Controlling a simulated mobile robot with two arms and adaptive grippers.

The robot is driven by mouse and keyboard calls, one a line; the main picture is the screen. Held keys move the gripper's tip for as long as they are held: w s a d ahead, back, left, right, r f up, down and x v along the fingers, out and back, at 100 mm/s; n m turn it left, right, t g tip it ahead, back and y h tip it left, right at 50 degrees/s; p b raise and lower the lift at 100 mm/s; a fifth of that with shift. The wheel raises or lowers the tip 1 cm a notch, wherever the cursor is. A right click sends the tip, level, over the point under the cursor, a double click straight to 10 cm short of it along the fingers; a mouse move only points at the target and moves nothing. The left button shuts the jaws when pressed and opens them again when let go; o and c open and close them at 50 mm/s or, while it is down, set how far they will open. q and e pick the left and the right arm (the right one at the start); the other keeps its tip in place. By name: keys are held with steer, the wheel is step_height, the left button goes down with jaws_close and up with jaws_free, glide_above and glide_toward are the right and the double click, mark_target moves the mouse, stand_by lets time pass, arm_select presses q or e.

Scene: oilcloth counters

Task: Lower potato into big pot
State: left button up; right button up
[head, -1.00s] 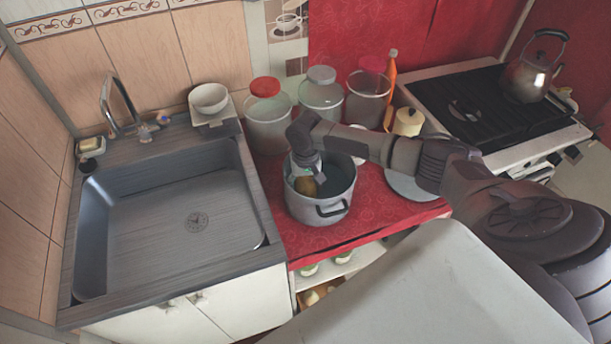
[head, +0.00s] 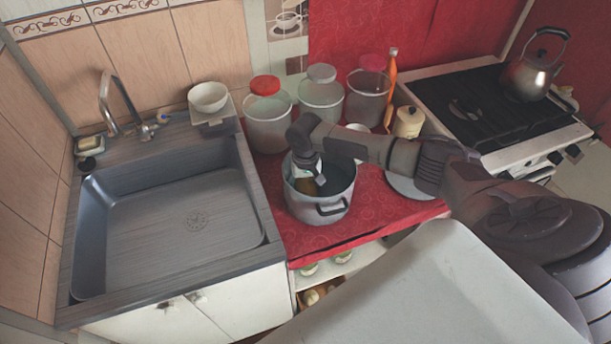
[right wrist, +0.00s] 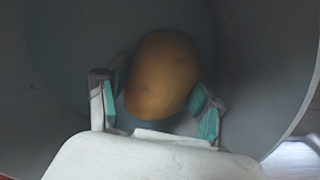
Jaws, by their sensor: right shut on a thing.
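The big pot (head: 322,212) is a grey metal pot with dark handles, standing on the red counter right of the sink. My right gripper (head: 308,184) reaches down inside its rim. In the right wrist view the right gripper (right wrist: 158,108) is shut on a yellow-brown potato (right wrist: 162,76), with a teal pad on each side of it. The pot's grey inner wall (right wrist: 265,65) surrounds the potato there. In the head view the potato is mostly hidden by the gripper and the pot wall. My left gripper is not in view.
The empty sink (head: 165,230) is left. A stove with a kettle (head: 532,75) is far right.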

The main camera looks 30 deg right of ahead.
mark_target(306, 182)
steer(key=shift+f+b, duration=0.95)
steer(key=shift+f, duration=0.85)
stand_by(0.6)
steer(key=o, duration=1.3)
steer(key=shift+a+r, duration=0.1)
steer(key=shift+r, duration=0.05)
steer(key=shift+w+r, duration=0.1)
steer(key=shift+r, duration=0.2)
steer(key=r, duration=1.1)
steer(key=shift+d+r, duration=0.1)
steer(key=shift+d, duration=0.1)
